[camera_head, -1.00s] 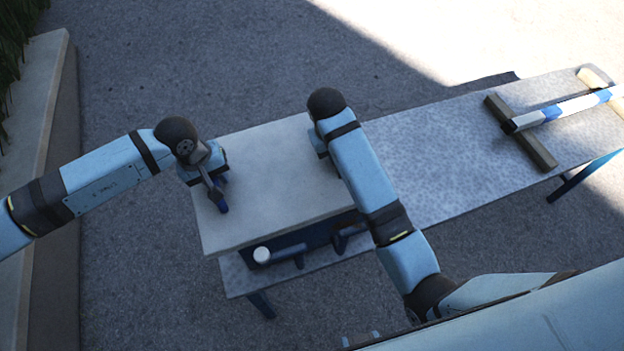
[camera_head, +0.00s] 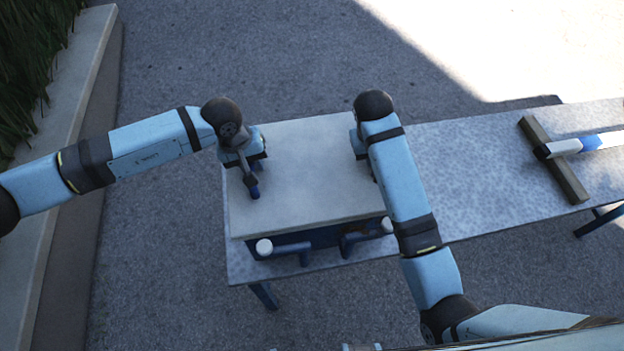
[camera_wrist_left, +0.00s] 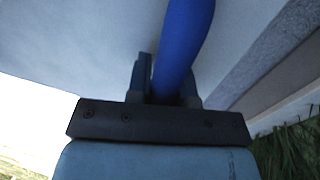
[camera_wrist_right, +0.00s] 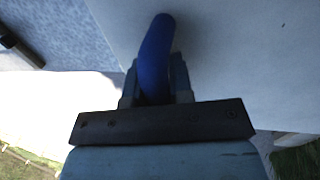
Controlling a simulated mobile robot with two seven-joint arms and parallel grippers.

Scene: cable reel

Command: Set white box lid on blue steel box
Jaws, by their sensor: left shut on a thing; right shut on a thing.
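The white box lid (camera_head: 310,185) lies flat, held by both arms over the blue steel box (camera_head: 318,238). Only the box's front side with its handles shows below the lid's front edge; I cannot tell whether lid and box touch. My left gripper (camera_head: 252,172) is shut on a blue lid handle at the lid's left side; that handle (camera_wrist_left: 184,40) also shows in the left wrist view. My right gripper (camera_wrist_right: 155,88) is shut on the other blue lid handle (camera_wrist_right: 153,55); in the head view my right arm mostly hides it.
The box stands at the left end of a long grey speckled table (camera_head: 470,190). A wooden bar (camera_head: 553,160) with a white and blue pole (camera_head: 585,144) lies farther right. The table between is clear. A low wall (camera_head: 70,120) with plants stands at the left.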

